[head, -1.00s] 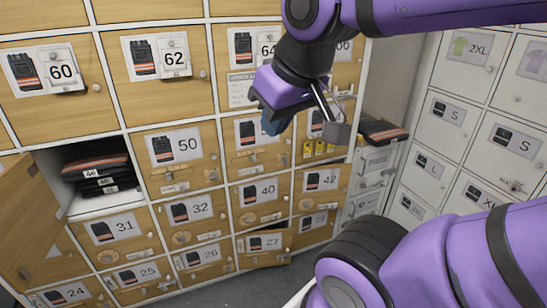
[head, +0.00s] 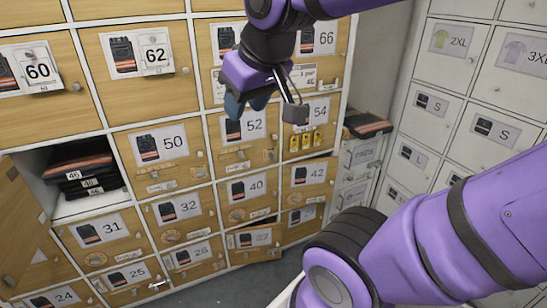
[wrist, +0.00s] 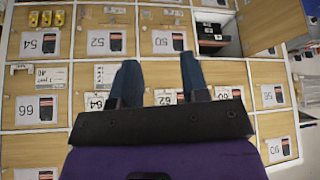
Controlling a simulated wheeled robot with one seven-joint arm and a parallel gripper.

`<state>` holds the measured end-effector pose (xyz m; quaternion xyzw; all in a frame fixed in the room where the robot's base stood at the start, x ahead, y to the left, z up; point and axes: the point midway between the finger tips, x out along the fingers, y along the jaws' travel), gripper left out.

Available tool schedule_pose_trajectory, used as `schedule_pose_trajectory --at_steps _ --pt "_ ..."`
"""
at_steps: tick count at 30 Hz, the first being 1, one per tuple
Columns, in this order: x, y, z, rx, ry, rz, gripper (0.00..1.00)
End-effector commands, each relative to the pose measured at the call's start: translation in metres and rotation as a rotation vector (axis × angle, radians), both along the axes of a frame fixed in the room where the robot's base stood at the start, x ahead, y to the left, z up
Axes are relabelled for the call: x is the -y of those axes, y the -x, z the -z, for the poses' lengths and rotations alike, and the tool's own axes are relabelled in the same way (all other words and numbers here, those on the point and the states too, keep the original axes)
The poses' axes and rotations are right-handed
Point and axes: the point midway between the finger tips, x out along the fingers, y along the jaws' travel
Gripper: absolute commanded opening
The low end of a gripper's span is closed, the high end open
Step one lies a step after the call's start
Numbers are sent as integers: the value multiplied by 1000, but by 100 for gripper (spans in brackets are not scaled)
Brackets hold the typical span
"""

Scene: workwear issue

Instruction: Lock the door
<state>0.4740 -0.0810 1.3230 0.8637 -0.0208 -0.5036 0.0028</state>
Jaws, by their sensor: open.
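The locker wall has wooden doors with picture and number labels. One door (head: 22,225) at the far left stands wide open; it also shows in the wrist view (wrist: 272,22). Its open compartment (head: 95,205) holds folded dark workwear with orange stripes. The door labelled 27 (head: 252,254) at the bottom hangs slightly ajar. My gripper (head: 249,104) is open and empty in front of the wall, just above the door labelled 52 (head: 262,150). In the wrist view its two blue fingers (wrist: 160,82) are apart with nothing between them. I cannot tell which door the task means.
White lockers (head: 455,90) stand along the right side. Folded workwear (head: 368,125) lies on a white cabinet (head: 362,153) in the corner. Grey floor (head: 270,280) shows below. My purple arm covers the lower right.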

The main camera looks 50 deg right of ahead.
Motion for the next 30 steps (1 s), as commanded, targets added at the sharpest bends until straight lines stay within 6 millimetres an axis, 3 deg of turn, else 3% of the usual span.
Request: schedule_pose_trajectory --at_steps 8,17,30 --pt "35 -90 0 95 60 50 42" --pt "84 -181 16 202 117 82 42" --pt "171 -292 73 356 177 104 42"
